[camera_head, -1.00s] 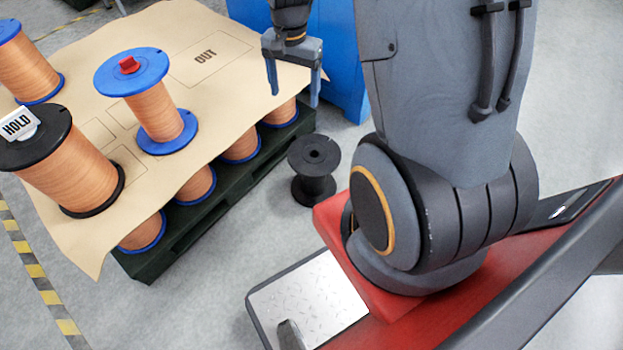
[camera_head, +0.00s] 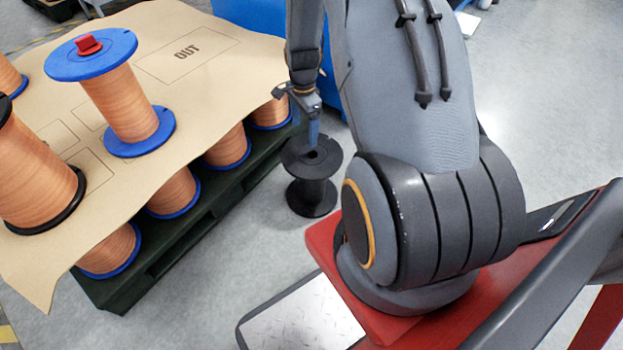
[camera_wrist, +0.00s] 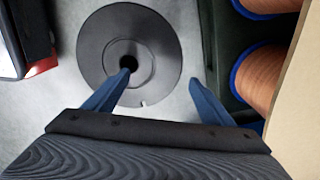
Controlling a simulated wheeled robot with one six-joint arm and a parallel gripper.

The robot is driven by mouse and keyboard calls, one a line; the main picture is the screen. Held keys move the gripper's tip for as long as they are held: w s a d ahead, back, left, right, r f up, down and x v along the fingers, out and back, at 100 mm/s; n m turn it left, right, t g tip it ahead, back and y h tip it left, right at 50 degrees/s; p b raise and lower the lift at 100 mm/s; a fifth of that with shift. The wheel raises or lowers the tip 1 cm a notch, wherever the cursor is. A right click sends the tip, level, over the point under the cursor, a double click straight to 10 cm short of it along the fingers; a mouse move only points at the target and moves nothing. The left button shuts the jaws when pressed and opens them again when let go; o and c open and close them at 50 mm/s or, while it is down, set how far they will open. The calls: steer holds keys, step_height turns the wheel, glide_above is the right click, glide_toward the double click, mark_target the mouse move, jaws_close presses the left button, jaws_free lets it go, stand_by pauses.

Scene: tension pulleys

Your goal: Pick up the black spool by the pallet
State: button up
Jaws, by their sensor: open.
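The black spool (camera_head: 313,190) is empty and stands upright on the grey floor beside the dark green pallet (camera_head: 160,262). In the wrist view its round top flange (camera_wrist: 105,45) with a central hole shows from above. My gripper (camera_head: 312,135) is above the spool, pointing down, and hides part of its flange. In the wrist view my gripper (camera_wrist: 160,78) is open, with one blue finger over the spool near its hole and the other beyond the flange, on the pallet side. Nothing is between the fingers except part of the flange's edge, seen below them.
Copper spools with blue flanges (camera_head: 228,148) stand on the pallet under a brown sheet (camera_head: 215,85), and more stand on the sheet. Their flanges are close to my gripper in the wrist view (camera_wrist: 262,75). My red base is right of the spool. A blue cabinet (camera_head: 262,15) stands behind.

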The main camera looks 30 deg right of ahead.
mark_target(303, 143)
steer(key=f, duration=0.1)
steer(key=f+b, duration=0.1)
steer(key=f, duration=0.1)
steer(key=f+b, duration=0.1)
steer(key=f, duration=0.1)
steer(key=shift+s+a+f, duration=0.15)
steer(key=shift+a, duration=0.15)
steer(key=c, duration=1.9)
steer(key=shift+o, duration=0.2)
